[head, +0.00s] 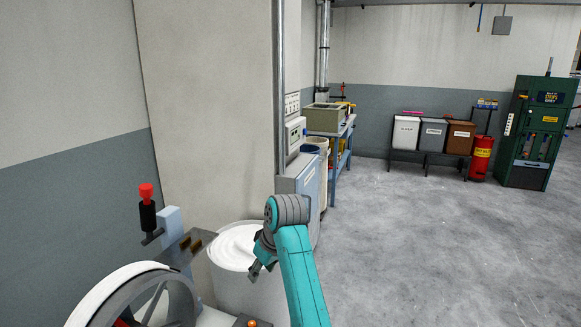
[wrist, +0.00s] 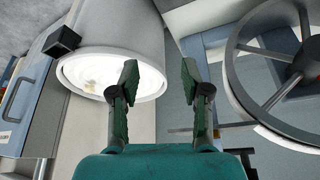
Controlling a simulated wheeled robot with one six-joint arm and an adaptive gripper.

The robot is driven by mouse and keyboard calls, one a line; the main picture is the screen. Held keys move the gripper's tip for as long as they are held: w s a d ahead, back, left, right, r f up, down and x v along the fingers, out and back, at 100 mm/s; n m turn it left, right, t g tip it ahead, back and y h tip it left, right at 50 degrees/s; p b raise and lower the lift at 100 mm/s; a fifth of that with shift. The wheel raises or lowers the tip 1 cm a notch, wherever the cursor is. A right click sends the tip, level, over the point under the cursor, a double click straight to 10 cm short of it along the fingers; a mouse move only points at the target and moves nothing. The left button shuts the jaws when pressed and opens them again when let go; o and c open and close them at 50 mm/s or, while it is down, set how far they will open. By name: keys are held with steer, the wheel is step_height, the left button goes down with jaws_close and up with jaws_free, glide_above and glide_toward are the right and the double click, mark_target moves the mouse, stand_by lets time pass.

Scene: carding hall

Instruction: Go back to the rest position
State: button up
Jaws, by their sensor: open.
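My gripper shows in the wrist view (wrist: 158,82) with its two dark green fingers apart and nothing between them. In the head view my gripper (head: 257,270) hangs at the end of the teal arm, in front of the white-topped can. That can (head: 233,280) stands against the wall column, and its top holds white material. In the wrist view the can (wrist: 115,30) lies beyond the left finger, its round white rim facing me. Whether the fingers touch the can cannot be told, but they look apart from it.
A spoked handwheel (head: 150,300) and a post with a red-topped black knob (head: 147,205) stand close at lower left. A grey-blue cabinet (head: 302,190) is behind the can. Bins (head: 433,134), a red cylinder (head: 481,158) and a green machine (head: 530,135) line the back. The floor at right (head: 440,250) is clear.

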steer(key=s+d+f+m+t, duration=0.1)
steer(key=s+d+f, duration=0.2)
steer(key=f, duration=0.5)
steer(key=s+d+f+m+t, duration=0.1)
steer(key=s+d+f, duration=0.1)
steer(key=f, duration=0.5)
steer(key=s+d+f+m+t, duration=0.1)
steer(key=s+d+f, duration=0.2)
steer(key=f, duration=0.5)
steer(key=s+d+f+m+t, duration=0.1)
steer(key=s+d+f, duration=0.2)
steer(key=s, duration=0.2)
steer(key=s+d+f+m+t+h, duration=0.1)
steer(key=s+d+f, duration=0.25)
steer(key=s, duration=0.25)
steer(key=s+d+f+t, duration=0.1)
steer(key=s+d+f, duration=0.15)
steer(key=s, duration=0.25)
steer(key=s+d+r+m+t+h, duration=0.1)
steer(key=s+d+r+t, duration=0.15)
steer(key=s, duration=0.85)
steer(key=s+d+r+m+t, duration=0.15)
steer(key=s+d, duration=0.25)
steer(key=s, duration=0.6)
steer(key=s+d+r+m+t+h, duration=0.1)
steer(key=s+d+r, duration=0.1)
steer(key=s+r, duration=1.3)
steer(key=shift+d+m+t, duration=0.15)
steer(key=shift+m+t, duration=0.15)
steer(key=shift+m, duration=0.05)
